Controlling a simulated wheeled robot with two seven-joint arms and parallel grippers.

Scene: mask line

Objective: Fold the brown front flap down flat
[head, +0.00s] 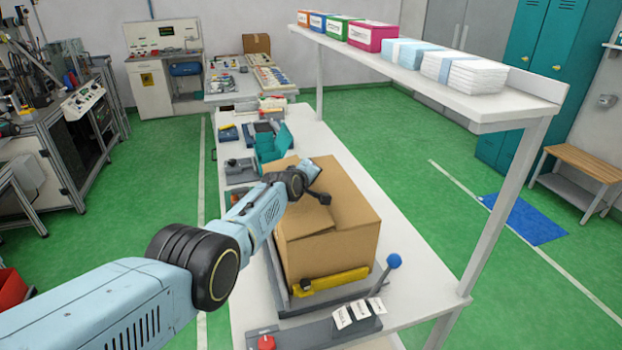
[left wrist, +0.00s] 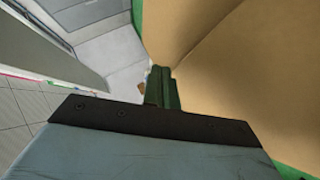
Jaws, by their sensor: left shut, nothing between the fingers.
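A brown cardboard box (head: 335,245) stands on the white bench in the head view. A brown flap (head: 307,222) shows at its near left top edge, sloping and partly covered by my left arm; I cannot tell how flat it lies. My left gripper (head: 322,197) is over the top of the box, shut and empty. In the left wrist view the shut fingers (left wrist: 162,88) are beside a large brown cardboard surface (left wrist: 240,85). I cannot tell whether they touch it. My right gripper is not in view.
A yellow bar (head: 332,281) lies along the box's near side. A blue-knobbed lever (head: 393,262) and a panel with a red knob (head: 266,342) are in front. A white shelf (head: 450,85) with packs runs along the right. Teal and grey items (head: 270,142) lie behind the box.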

